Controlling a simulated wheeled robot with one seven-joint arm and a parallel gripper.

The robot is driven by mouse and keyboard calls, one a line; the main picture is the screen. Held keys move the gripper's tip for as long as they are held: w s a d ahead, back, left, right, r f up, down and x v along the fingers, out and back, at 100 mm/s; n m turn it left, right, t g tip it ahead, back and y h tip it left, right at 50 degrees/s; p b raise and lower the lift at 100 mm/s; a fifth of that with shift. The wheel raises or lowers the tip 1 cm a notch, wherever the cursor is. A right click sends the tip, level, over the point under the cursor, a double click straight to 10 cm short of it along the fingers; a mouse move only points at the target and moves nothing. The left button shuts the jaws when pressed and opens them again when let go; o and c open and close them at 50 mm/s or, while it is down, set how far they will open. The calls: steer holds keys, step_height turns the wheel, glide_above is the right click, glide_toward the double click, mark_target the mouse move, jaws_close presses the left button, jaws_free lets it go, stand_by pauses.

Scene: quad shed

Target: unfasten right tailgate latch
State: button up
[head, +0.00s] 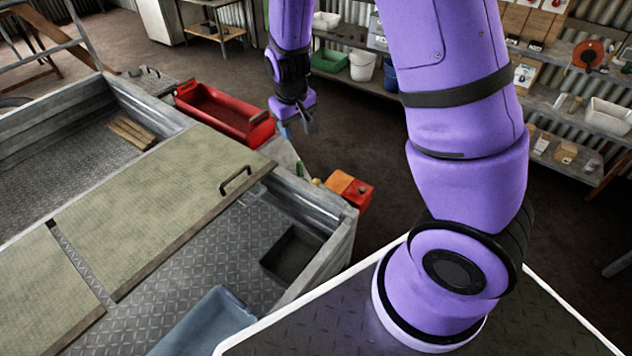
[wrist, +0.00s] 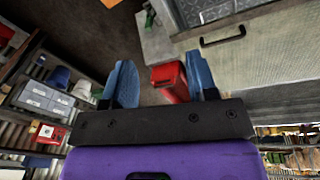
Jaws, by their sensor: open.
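My gripper (head: 297,127) hangs beyond the far side of the trailer in the head view, apart from it. In the wrist view its two blue fingers stand wide apart, with nothing held between them (wrist: 158,66). The trailer (head: 310,205) has metal walls and a chequer-plate floor. Small fittings (head: 316,182) show at its edge beside an orange-red box (head: 354,192). They also show small at the trailer corner in the wrist view (wrist: 149,13). I cannot tell which of them, if any, is the right tailgate latch.
A red open tray (head: 222,112) lies along the trailer near my gripper; a red container (wrist: 170,80) shows behind the fingers. A board with a black handle (head: 236,180) crosses the trailer. A blue-grey bin (head: 205,325) stands nearer. Loaded shelves (head: 560,105) line the wall; dark floor lies between.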

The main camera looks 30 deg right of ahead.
mark_target(315, 180)
steer(key=d+f+h, duration=0.1)
steer(key=d+f, duration=0.1)
steer(key=f, duration=0.7)
steer(key=w+d+f+n+h, duration=0.1)
steer(key=d+f, duration=0.2)
steer(key=f, duration=0.6)
steer(key=w+d+f+h, duration=0.1)
steer(key=d+f, duration=0.1)
steer(key=f, duration=0.6)
steer(key=shift+w+d+f+n+g, duration=0.2)
steer(key=shift+d+f+n+g, duration=0.1)
steer(key=shift+f+n, duration=0.1)
steer(key=shift+c, duration=0.3)
jaws_close()
